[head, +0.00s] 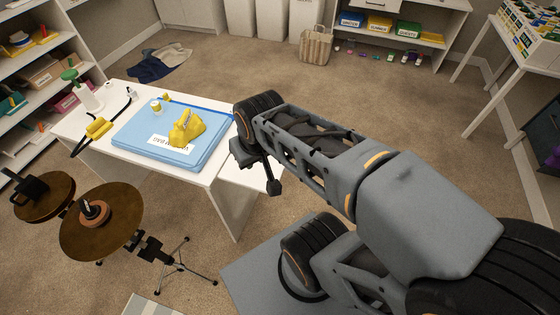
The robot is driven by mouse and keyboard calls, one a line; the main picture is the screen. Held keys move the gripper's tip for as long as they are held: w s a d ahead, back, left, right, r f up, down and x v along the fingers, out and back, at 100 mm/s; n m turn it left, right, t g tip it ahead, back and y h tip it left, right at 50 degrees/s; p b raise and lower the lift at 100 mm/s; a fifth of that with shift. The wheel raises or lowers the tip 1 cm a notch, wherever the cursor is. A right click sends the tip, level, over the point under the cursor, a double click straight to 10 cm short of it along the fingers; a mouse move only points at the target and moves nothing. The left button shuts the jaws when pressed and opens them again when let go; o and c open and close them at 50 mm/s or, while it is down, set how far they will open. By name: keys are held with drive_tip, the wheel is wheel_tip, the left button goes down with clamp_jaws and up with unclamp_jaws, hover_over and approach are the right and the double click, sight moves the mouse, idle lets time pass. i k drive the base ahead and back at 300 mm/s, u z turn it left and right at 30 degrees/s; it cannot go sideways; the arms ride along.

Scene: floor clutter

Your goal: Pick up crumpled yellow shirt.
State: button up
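A small crumpled yellow thing (187,128), which may be the shirt, sits on a blue flat case or mat (208,150) on the white table. A white label with print lies in front of it on the blue surface. My gripper (273,187) hangs at the end of my arm, to the right of the blue mat and apart from the yellow thing. It points downward near the table's right side. It is small and dark here, and whether its fingers are open or shut does not show.
Brown round discs on a stand (103,222) are at front left. Dark clothes (157,63) lie on the far floor. Carpet behind the table is mostly clear.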

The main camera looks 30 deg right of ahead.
sight(190, 126)
drive_tip(key=z, duration=1.25)
drive_tip(key=i, duration=1.2)
drive_tip(key=u, duration=3.85)
